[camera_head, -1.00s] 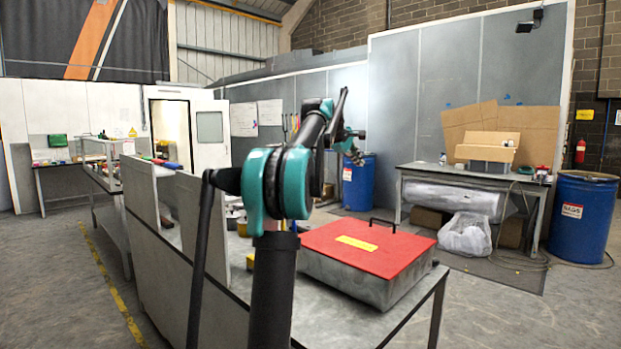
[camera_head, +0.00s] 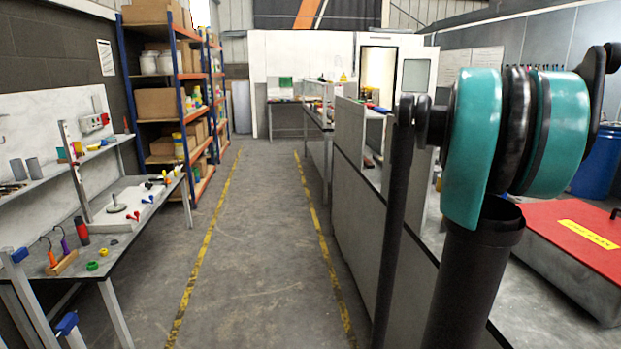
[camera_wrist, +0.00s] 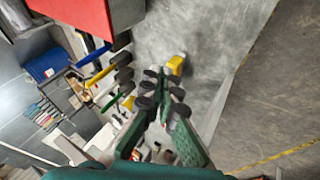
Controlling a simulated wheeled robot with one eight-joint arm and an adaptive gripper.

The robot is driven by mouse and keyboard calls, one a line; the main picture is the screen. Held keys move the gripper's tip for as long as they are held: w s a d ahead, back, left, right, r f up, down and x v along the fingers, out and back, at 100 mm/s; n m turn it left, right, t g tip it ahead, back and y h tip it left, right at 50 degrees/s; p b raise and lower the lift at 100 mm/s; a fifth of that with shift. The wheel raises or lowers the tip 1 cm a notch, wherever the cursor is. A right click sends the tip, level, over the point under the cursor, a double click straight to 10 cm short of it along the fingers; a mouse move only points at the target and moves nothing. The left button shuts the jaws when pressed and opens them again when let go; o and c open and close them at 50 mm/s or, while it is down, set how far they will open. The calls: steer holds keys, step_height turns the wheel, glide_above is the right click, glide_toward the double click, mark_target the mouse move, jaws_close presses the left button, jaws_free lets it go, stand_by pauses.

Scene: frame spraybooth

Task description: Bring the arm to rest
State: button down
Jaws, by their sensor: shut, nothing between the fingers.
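My arm stands at the right of the head view, its teal and black joint large and close; its end is not seen there. My gripper (camera_wrist: 164,95) shows in the middle of the wrist view, its green fingers shut with nothing held. The wrist view is tilted. It looks past the fingers onto a cluttered grey bench top (camera_wrist: 195,45).
A metal box with a red lid (camera_head: 575,228) sits on the bench at right. A clear aisle (camera_head: 255,240) with yellow lines runs ahead. A tool workbench (camera_head: 128,212) and blue-orange shelving (camera_head: 180,100) flank it on the left.

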steer(key=s+a+f+y, duration=0.2)
steer(key=s+a+f, duration=0.5)
steer(key=a, duration=0.4)
steer(key=s+a+f+y, duration=0.1)
steer(key=s+a+f, duration=0.7)
steer(key=a+f, duration=0.2)
steer(key=s+a+f+y, duration=0.2)
steer(key=s+a+f, duration=0.6)
steer(key=a, duration=0.4)
steer(key=shift+f+y, duration=0.3)
steer(key=shift+f, duration=0.15)
steer(key=shift+a, duration=0.1)
